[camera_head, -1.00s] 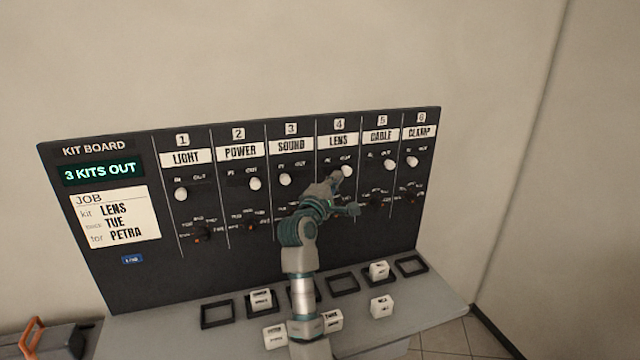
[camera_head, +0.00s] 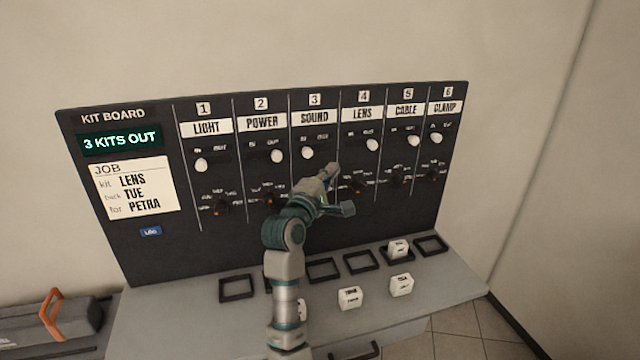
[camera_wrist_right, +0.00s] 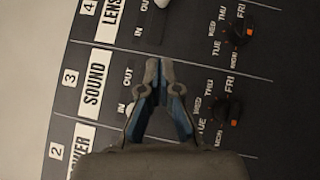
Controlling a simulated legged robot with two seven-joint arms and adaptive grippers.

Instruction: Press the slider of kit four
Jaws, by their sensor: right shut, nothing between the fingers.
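Kit four is the LENS column on the dark kit board (camera_head: 400,215). Its white slider knob (camera_head: 372,145) is at the right, OUT end of its slot. In the right wrist view this knob (camera_wrist_right: 162,3) is cut by the top edge. My right gripper (camera_head: 335,167) is in front of the board, below and left of that knob and apart from it. In the wrist view its fingertips (camera_wrist_right: 158,62) are together and empty, between the SOUND and LENS columns. My left gripper is not in view.
The SOUND knob (camera_head: 307,153) is at IN and the CABLE knob (camera_head: 414,140) at OUT, either side. A LENS dial (camera_head: 357,187) sits below the slider. White blocks (camera_head: 350,298) and dark square frames (camera_head: 237,287) are on the grey ledge. The display reads 3 KITS OUT.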

